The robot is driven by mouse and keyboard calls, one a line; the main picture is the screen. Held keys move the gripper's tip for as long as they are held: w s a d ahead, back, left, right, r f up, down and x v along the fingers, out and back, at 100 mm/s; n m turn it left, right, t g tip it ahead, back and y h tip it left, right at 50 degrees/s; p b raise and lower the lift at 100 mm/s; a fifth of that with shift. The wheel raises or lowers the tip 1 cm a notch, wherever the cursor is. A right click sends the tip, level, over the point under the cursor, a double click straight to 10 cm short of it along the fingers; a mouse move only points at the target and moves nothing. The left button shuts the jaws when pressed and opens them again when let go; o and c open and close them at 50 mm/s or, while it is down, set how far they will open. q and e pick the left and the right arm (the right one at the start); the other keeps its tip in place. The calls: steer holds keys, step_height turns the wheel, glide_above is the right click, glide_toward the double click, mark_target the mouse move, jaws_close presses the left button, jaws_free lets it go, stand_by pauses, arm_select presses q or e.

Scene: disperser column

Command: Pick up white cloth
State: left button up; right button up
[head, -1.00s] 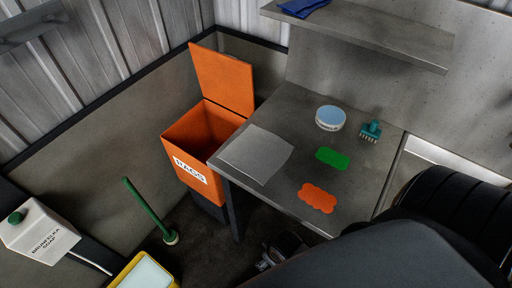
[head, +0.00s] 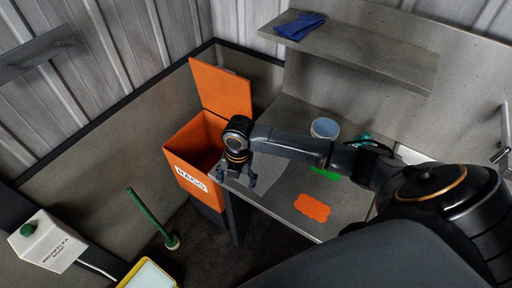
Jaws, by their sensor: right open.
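The white cloth (head: 264,178) lies flat at the left end of the grey metal table, next to the orange bin. My right arm reaches across the table from the right and hides part of the cloth. My right gripper (head: 245,186) points down over the cloth's left part, with its fingers apart and nothing seen between them. I cannot tell whether the fingertips touch the cloth. My left gripper is not in view.
The open orange rags bin (head: 188,150) stands left of the table. An orange sponge (head: 312,207), a partly hidden green pad (head: 326,173) and a round tub (head: 325,127) are on the table (head: 290,225). Blue gloves (head: 300,26) lie on the shelf (head: 370,55) above. A green-handled brush (head: 150,215) stands on the floor.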

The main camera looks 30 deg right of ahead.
steer(key=w+d+r+n+h, duration=0.1)
steer(key=w+d+r+n, duration=0.15)
steer(key=d, duration=0.35)
steer(key=w+d+r+n, duration=0.2)
steer(key=w+d+r, duration=0.15)
steer(key=d, duration=0.25)
steer(key=b, duration=0.8)
glide_above(256, 163)
steer(key=shift+m, duration=0.25)
step_height(256, 163, down, 8)
steer(key=shift+s+f, duration=0.1)
steer(key=shift+f, duration=1.3)
steer(key=shift+f, duration=0.1)
